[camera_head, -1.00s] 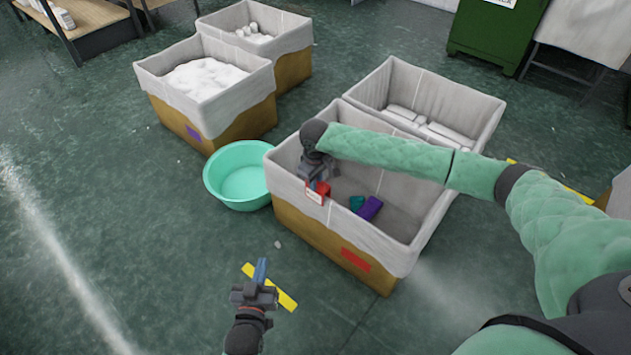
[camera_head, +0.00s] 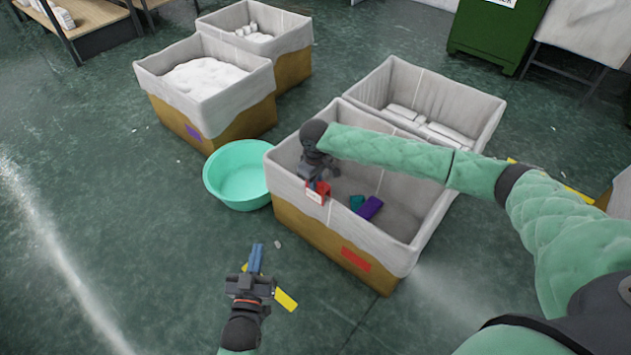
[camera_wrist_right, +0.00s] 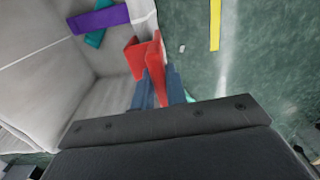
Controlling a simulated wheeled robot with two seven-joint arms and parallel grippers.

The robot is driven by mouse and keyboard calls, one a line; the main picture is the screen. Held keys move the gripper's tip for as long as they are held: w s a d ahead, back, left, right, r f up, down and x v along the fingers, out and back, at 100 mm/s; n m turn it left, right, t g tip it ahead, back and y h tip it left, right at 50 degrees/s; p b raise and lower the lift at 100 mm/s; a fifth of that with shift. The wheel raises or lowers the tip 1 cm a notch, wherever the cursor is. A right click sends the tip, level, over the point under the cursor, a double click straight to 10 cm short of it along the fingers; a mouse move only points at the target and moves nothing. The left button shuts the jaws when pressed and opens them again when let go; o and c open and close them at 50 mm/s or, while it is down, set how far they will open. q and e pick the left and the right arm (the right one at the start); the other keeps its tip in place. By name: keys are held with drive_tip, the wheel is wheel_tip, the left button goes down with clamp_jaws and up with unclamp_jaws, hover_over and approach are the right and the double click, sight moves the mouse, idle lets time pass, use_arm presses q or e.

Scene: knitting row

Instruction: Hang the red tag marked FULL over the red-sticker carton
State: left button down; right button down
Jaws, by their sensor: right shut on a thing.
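The red tag (camera_head: 318,192) is at the left part of the near rim of the red-sticker carton (camera_head: 315,228), with a pale face toward the outside. My right gripper (camera_head: 319,182) is shut on it from above. In the right wrist view the red tag (camera_wrist_right: 135,60) shows two red flaps at the carton wall, one on the inner side and one by the rim; whether it rests on the rim I cannot tell. The red sticker (camera_head: 356,259) is on the carton's front. My left gripper (camera_head: 256,250) is shut and empty, low in front of the carton. The word FULL is not readable.
A purple tag (camera_head: 370,208) and a teal tag (camera_head: 356,202) lie inside the red-sticker carton. A mint basin (camera_head: 240,195) stands left of it. Another lined carton (camera_head: 470,105) adjoins behind; two more stand back left. Floor at the left is clear.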

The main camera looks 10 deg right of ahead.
drive_tip(key=shift+f, duration=0.15)
use_arm(q)
drive_tip(key=shift+r+t, duration=0.8)
drive_tip(key=shift+r, duration=1.6)
use_arm(e)
drive_tip(key=shift+f, duration=1.2)
use_arm(q)
drive_tip(key=shift+g, duration=0.7)
wheel_tip(320, 180, down, 4)
drive_tip(key=shift+f, duration=0.1)
use_arm(e)
drive_tip(key=shift+f, duration=0.1)
use_arm(q)
drive_tip(key=shift+w+r, duration=0.2)
drive_tip(key=shift+r, duration=0.05)
use_arm(e)
drive_tip(key=c, duration=1.3)
unclamp_jaws()
drive_tip(key=shift+c, duration=0.2)
use_arm(q)
drive_tip(key=shift+r, duration=0.1)
